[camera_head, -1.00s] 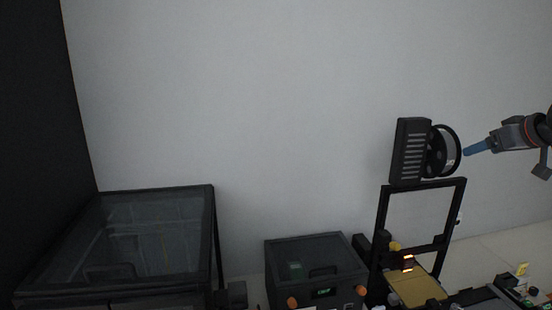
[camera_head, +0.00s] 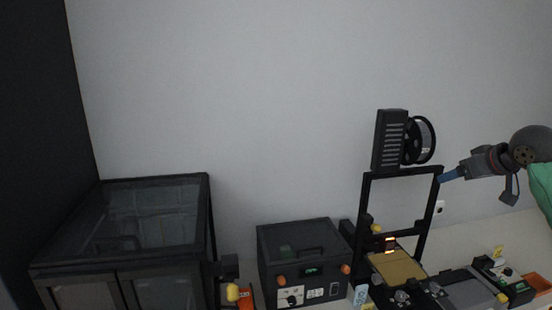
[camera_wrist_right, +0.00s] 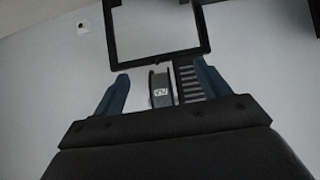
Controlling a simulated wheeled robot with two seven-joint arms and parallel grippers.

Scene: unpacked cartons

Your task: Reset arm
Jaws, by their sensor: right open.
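My right gripper (camera_head: 448,176) comes in from the right in the head view, raised beside the frame of a 3D printer (camera_head: 398,205). In the right wrist view its two blue fingers (camera_wrist_right: 162,92) are spread apart with nothing held between them. Beyond them show a dark filament spool (camera_wrist_right: 161,90) and the printer's black frame. In the head view the spool (camera_head: 424,141) sits beside a dark slotted box on top of the printer, to the left of and above the fingertips. My left gripper is not in view.
A large dark cabinet with a glass top (camera_head: 140,225) stands at the left. A dark box with orange knobs (camera_head: 305,262) stands between it and the printer. Dark equipment (camera_head: 468,288) lies at the lower right. The space before the pale wall (camera_head: 260,90) is clear.

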